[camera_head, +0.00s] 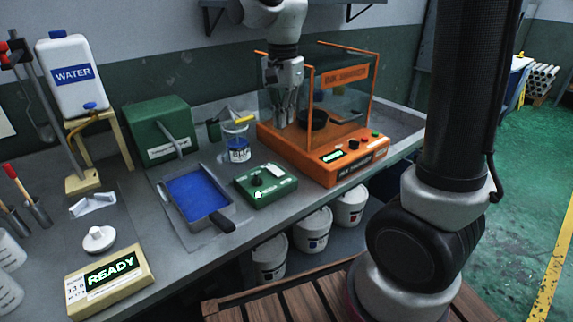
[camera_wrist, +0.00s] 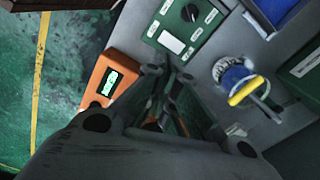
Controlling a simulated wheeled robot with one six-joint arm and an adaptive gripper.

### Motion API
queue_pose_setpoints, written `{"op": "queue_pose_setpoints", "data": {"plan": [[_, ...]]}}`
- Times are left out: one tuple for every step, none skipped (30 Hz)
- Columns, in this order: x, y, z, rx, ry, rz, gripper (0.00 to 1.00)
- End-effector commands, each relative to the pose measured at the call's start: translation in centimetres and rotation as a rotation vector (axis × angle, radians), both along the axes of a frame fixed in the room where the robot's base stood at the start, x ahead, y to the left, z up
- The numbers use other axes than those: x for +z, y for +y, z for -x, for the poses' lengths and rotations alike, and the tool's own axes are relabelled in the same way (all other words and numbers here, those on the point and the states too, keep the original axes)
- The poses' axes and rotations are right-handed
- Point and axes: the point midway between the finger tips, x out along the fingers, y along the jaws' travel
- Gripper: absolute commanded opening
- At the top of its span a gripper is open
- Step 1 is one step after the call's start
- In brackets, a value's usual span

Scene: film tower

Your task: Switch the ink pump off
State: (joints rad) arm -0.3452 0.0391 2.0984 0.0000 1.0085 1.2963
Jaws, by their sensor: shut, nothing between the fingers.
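The knob's setting cannot be told. My gripper (camera_head: 282,124) is shut and empty, pointing down behind and above the box, beside the orange machine. It also shows in the wrist view (camera_wrist: 167,72), apart from the knob.
The orange machine (camera_head: 349,168) with clear panels stands right of my gripper. A jar of blue ink (camera_head: 238,153) with a yellow handle, a blue tray (camera_head: 226,191) and a green box (camera_head: 142,128) stand left. A READY display (camera_head: 105,287) sits at front left.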

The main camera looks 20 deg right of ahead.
Motion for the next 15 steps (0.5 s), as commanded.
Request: {"op": "queue_pose_setpoints", "data": {"plan": [[0.24, 0.06, -0.18, -0.076, -0.005, -0.002, 0.0], [0.28, 0.05, -0.2, -0.12, -0.005, -0.002, 0.0], [0.28, 0.04, -0.17, -0.172, -0.004, -0.001, 0.0], [0.27, 0.03, -0.14, -0.204, -0.003, 0.0, 0.0], [0.27, 0.02, -0.13, -0.231, -0.003, -0.001, 0.0], [0.27, 0.0, -0.11, -0.26, -0.003, -0.001, 0.0], [0.27, 0.0, -0.11, -0.276, -0.003, -0.001, 0.0], [0.27, 0.0, -0.1, -0.29, -0.003, 0.0, 0.0], [0.27, -0.01, -0.09, -0.3, -0.003, 0.0, 0.0], [0.27, -0.01, -0.09, -0.305, -0.003, 0.0, 0.0], [0.27, -0.01, -0.09, -0.308, -0.003, 0.0, 0.0], [0.27, -0.01, -0.09, -0.31, -0.003, 0.0, 0.0], [0.27, -0.01, -0.09, -0.309, -0.003, 0.0, 0.0], [0.27, -0.01, -0.08, -0.309, -0.003, 0.0, 0.0], [0.27, -0.01, -0.08, -0.308, -0.003, 0.0, 0.0]]}}
